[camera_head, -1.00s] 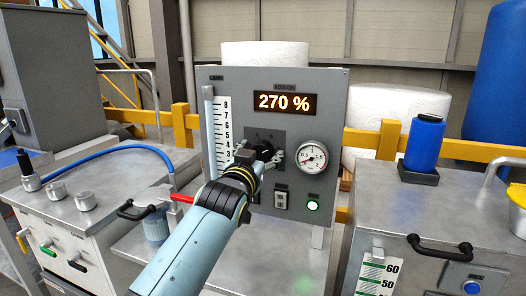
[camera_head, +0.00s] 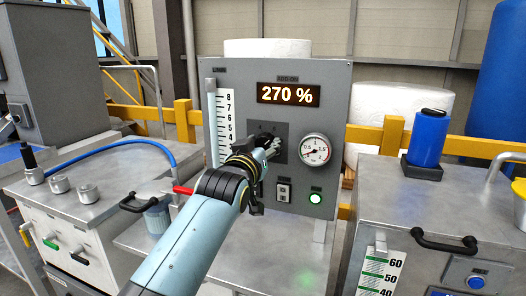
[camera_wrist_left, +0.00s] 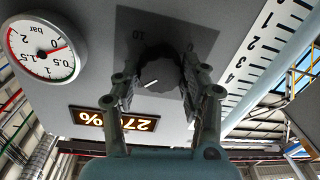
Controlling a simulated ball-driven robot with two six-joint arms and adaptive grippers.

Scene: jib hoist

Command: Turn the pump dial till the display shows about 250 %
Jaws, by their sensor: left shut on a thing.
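The grey panel (camera_head: 336,100) stands upright ahead of me. Its display (camera_head: 289,94) reads 270 %, and it also shows upside down in the left wrist view (camera_wrist_left: 120,122). My left gripper (camera_head: 268,143) is at the dark dial plate below the display. In the left wrist view the gripper (camera_wrist_left: 160,85) has its two fingers on either side of the black pump dial (camera_wrist_left: 160,74), shut on it. A white pointer line shows on the dial. In the head view the gripper and wrist hide most of the dial. My right gripper is not in view.
A round pressure gauge (camera_head: 315,149) sits just right of the dial. A tall scale (camera_head: 226,125) is on the left. A switch (camera_head: 284,190) and a lit green button (camera_head: 315,198) are below. Benches with handles flank the panel.

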